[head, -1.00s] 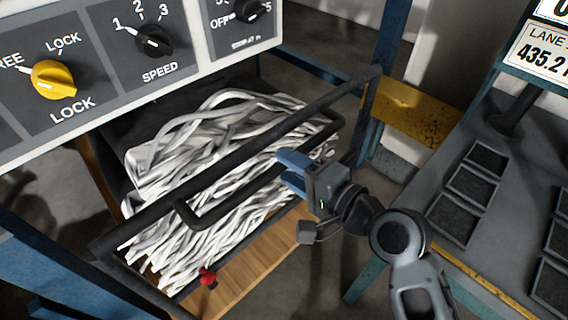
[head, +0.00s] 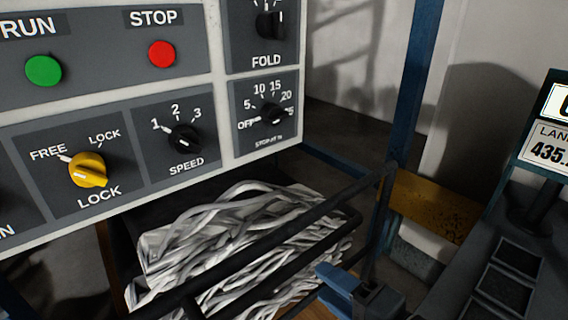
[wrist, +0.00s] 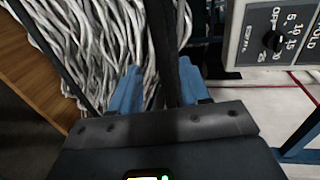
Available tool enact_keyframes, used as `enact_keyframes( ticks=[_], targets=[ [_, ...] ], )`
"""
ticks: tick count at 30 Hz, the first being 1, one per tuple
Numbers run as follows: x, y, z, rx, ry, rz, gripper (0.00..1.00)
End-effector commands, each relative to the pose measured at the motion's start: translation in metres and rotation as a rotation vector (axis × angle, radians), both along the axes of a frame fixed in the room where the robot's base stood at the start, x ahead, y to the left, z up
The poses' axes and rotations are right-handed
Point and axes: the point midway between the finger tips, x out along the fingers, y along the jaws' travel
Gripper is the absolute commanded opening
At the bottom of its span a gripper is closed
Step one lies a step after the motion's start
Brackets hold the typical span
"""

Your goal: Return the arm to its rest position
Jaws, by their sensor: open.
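My gripper (head: 338,280) shows at the bottom of the head view, to the right of the dark guard bars, with blue fingers. In the wrist view its two blue fingers (wrist: 161,88) stand apart with a gap between them. A dark bar (wrist: 161,45) runs up the picture between and beyond the fingers; I cannot tell whether they touch it. No object is held. Most of the arm is out of the head view.
White-grey strips (head: 235,240) lie in a bin behind dark guard bars (head: 290,222). A control panel (head: 215,110) with knobs hangs at the upper left. A blue post (head: 415,90) and yellow plate (head: 435,205) stand right of the bin. A dark counter with trays (head: 515,255) is at right.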

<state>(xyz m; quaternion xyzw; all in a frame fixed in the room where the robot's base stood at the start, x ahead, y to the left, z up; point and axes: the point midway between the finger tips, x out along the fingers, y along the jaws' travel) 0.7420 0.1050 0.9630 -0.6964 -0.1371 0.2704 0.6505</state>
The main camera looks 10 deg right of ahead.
Motion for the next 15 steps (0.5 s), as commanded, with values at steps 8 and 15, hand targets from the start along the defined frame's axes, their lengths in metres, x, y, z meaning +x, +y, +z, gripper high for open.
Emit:
enact_keyframes(
  ticks=[8, 15],
  targets=[
    [-0.058, -0.033, -0.046, -0.230, -0.033, -0.126, 0.46],
    [-0.141, -0.072, -0.070, -0.588, -0.103, -0.222, 0.46]
  ],
)
